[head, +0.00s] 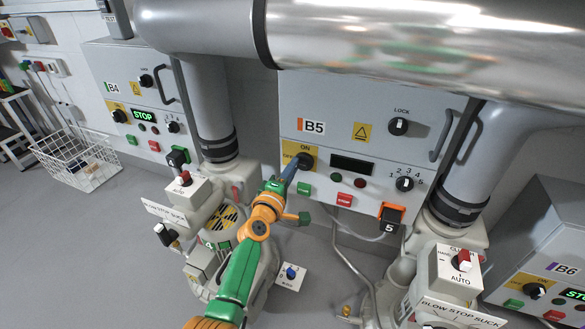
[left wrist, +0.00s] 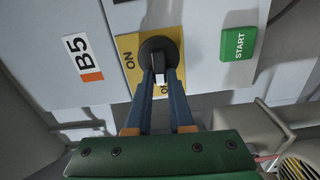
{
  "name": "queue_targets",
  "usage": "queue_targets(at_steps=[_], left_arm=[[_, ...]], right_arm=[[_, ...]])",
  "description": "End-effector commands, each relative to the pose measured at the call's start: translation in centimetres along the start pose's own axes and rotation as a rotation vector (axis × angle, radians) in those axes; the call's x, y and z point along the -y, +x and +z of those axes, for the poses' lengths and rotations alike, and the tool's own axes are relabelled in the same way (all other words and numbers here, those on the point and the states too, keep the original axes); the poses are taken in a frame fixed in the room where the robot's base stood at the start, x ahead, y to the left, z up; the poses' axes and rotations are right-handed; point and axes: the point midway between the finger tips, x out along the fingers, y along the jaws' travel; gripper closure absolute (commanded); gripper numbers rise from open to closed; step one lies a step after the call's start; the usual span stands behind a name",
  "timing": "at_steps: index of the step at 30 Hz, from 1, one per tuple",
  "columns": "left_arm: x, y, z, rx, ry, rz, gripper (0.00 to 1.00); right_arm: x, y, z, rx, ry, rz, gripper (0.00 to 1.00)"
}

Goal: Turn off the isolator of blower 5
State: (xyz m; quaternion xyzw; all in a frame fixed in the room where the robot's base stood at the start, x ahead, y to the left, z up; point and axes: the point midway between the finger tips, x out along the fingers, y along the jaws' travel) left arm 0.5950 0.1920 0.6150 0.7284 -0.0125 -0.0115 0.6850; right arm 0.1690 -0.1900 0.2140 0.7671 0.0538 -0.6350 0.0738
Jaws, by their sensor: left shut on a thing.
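The grey blower 5 cabinet carries a B5 label (head: 314,127), also visible in the left wrist view (left wrist: 82,58). Its isolator is a black rotary knob (head: 306,161) on a yellow plate marked ON at the top and OFF at the left. My left gripper (head: 288,175) reaches it from below left. In the left wrist view its blue fingers (left wrist: 160,88) are shut on the handle of the knob (left wrist: 158,52). The handle appears in line with the OFF mark, which the fingers partly cover. The B5 display (head: 352,165) is dark. My right gripper is out of view.
A green START button (left wrist: 238,44) is beside the isolator, and a red STOP button (head: 344,199) is lower right. A large pipe (head: 420,40) crosses above. The B4 panel (head: 130,95) is left and B6 (head: 545,260) right.

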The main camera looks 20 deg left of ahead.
Motion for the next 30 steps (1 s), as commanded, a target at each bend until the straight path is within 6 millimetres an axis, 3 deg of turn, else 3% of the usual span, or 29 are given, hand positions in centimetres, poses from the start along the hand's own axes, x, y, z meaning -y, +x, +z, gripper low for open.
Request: queue_targets(at_steps=[22, 23, 25, 26, 30], left_arm=[[0.08, 0.01, -0.01, 0.0, -0.079, 0.001, 1.0], [0.08, 0.01, 0.0, 0.0, -0.079, 0.001, 0.75], [0.09, 0.01, 0.0, 0.0, -0.078, 0.001, 0.56], [0.09, 0.01, 0.0, 0.0, -0.078, 0.001, 0.5], [0.1, 0.01, 0.01, 0.0, -0.077, 0.001, 0.5]], right_arm=[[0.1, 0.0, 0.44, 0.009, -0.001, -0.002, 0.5], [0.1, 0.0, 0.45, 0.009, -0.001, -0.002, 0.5], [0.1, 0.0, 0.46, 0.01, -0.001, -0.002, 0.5], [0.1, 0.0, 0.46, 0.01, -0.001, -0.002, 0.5], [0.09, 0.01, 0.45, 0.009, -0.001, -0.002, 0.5]])
